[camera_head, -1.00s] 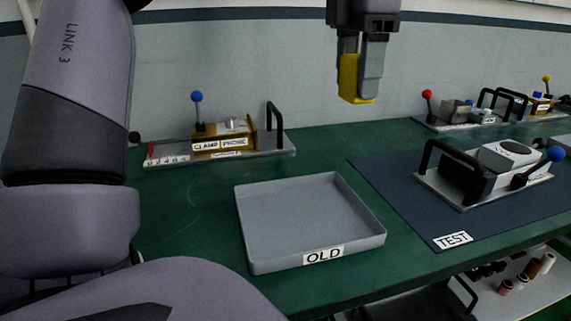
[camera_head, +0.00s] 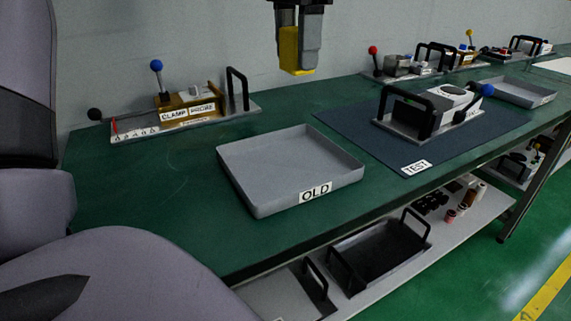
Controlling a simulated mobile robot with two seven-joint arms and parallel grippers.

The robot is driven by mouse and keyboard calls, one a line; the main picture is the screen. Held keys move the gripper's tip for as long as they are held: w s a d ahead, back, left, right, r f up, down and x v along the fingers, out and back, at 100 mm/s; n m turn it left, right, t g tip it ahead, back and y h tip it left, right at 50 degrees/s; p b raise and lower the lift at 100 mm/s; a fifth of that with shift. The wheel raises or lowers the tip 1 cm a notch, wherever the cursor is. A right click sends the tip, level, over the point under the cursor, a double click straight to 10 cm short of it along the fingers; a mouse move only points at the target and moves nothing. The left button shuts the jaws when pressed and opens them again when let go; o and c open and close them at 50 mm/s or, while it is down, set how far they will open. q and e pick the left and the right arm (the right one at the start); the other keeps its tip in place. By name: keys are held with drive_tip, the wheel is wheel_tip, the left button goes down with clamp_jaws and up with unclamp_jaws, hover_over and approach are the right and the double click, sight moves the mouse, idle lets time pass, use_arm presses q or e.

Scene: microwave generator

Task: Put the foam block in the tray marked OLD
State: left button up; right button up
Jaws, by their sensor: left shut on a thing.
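My left gripper (camera_head: 298,62) hangs from the top edge of the head view, fingers pointing down. It is shut on a yellow block (camera_head: 289,50), which looks like the foam block; a grey finger covers part of it. The gripper appears above the back of the tray in the picture, and the block is clear of the tray. The grey tray marked OLD (camera_head: 262,206) stands on the green bench and is empty. Its OLD label is on the front wall. My right gripper is not in view.
A CLAMP PROBE fixture (camera_head: 185,115) with a blue-knobbed lever stands behind left of the tray. A dark TEST mat (camera_head: 350,125) with a handled fixture (camera_head: 430,110) lies to the right. The green bench (camera_head: 140,195) left of the tray is clear. A lower shelf (camera_head: 385,285) holds a black tray.

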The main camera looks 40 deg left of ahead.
use_arm(q)
drive_tip(key=b, duration=0.3)
hover_over(294, 176)
wheel_tip(294, 176, down, 14)
drive_tip(key=shift+f, duration=2.65)
drive_tip(key=shift+f+b, duration=0.15)
drive_tip(key=shift+b, duration=0.2)
drive_tip(key=o, duration=1)
